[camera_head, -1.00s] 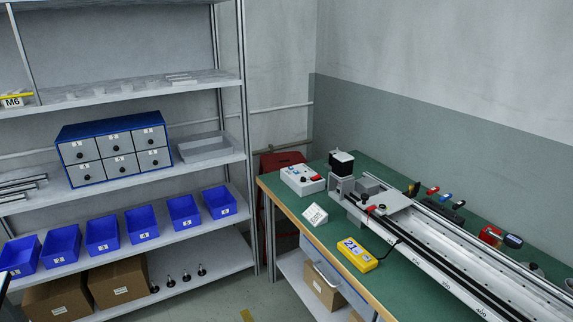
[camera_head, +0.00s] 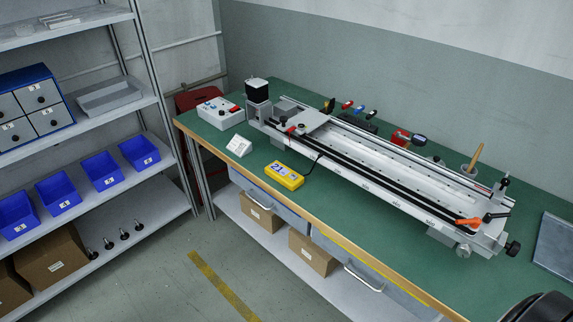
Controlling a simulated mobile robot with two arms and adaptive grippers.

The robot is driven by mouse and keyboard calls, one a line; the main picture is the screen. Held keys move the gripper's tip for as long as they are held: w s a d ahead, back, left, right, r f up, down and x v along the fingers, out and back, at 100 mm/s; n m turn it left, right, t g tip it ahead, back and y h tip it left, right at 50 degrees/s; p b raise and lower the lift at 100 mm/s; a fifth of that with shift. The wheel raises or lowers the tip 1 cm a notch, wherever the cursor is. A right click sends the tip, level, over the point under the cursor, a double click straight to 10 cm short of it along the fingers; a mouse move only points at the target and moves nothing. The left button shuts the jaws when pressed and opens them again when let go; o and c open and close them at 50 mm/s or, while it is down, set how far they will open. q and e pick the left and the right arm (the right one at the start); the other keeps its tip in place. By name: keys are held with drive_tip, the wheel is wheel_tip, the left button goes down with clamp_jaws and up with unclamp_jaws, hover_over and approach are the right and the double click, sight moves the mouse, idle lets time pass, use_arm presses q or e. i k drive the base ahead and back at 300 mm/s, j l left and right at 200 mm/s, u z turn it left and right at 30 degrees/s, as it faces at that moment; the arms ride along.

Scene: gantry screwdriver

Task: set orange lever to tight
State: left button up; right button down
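The orange lever (camera_head: 469,223) sits at the near right end of the long gantry rail (camera_head: 370,168) on the green workbench. I cannot read any tight or loose marking at this size. Neither of my grippers is in view.
A yellow pendant (camera_head: 284,176) and a control box (camera_head: 221,113) stand toward the left. A grey plate (camera_head: 555,245) lies at the right. Shelves with blue bins (camera_head: 102,170) stand at the left.

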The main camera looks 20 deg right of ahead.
sight(475, 223)
drive_tip(key=z, duration=2.05)
